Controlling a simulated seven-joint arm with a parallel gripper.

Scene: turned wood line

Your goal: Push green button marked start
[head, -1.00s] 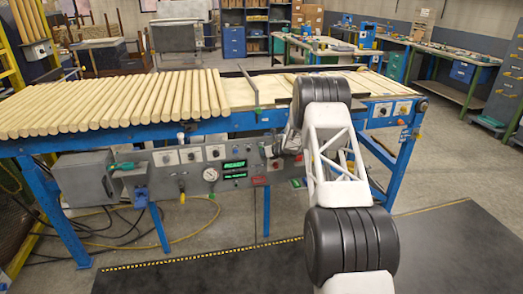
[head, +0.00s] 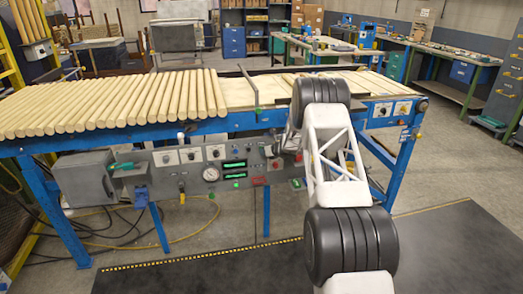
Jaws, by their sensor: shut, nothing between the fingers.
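The grey control panel (head: 222,170) hangs under the front of the blue conveyor table and carries knobs, a gauge and two green-lit displays (head: 235,164). A small green light or button (head: 236,185) glows just below the displays. I cannot read a start label on it. My gripper (head: 270,150) is at the right part of the panel, small and partly hidden by my wrist. It is shut and empty, close to the panel face. I cannot tell whether it touches anything there.
A red button (head: 276,164) and a red label (head: 260,181) are near my gripper. Round wooden rods (head: 110,105) lie across the table at left. A grey box (head: 85,178) is at the panel's left end. The dark mat (head: 200,274) in front is clear.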

